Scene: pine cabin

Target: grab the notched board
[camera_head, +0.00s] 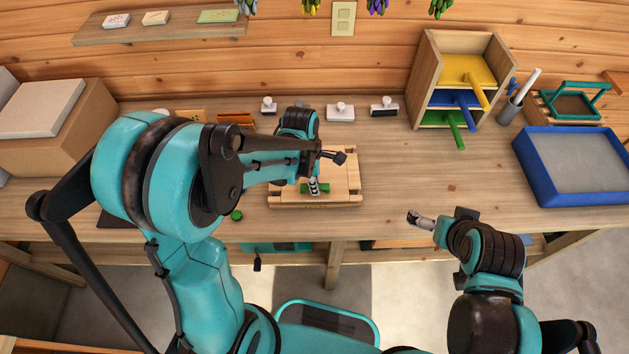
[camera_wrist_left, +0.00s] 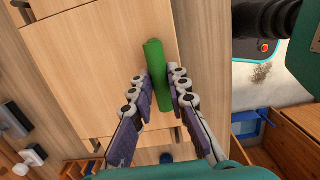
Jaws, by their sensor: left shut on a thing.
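A pale wooden board (camera_head: 345,180) lies on the workbench near its front edge, with a green bar (camera_head: 319,188) across its top. I take it for the notched board, though my arm covers much of it and I cannot make out a notch. My left gripper (camera_head: 314,186) reaches down over it. In the left wrist view, my left gripper (camera_wrist_left: 160,85) is shut on the green bar (camera_wrist_left: 154,58), one finger on each side, above the board (camera_wrist_left: 100,60).
Several stamp-like blocks (camera_head: 340,113) stand behind the board. A wooden rack (camera_head: 416,85) with yellow, blue and green handled pieces stands at the back right, beside a pen cup (camera_head: 507,111). A blue-rimmed tray (camera_head: 533,178) is at right.

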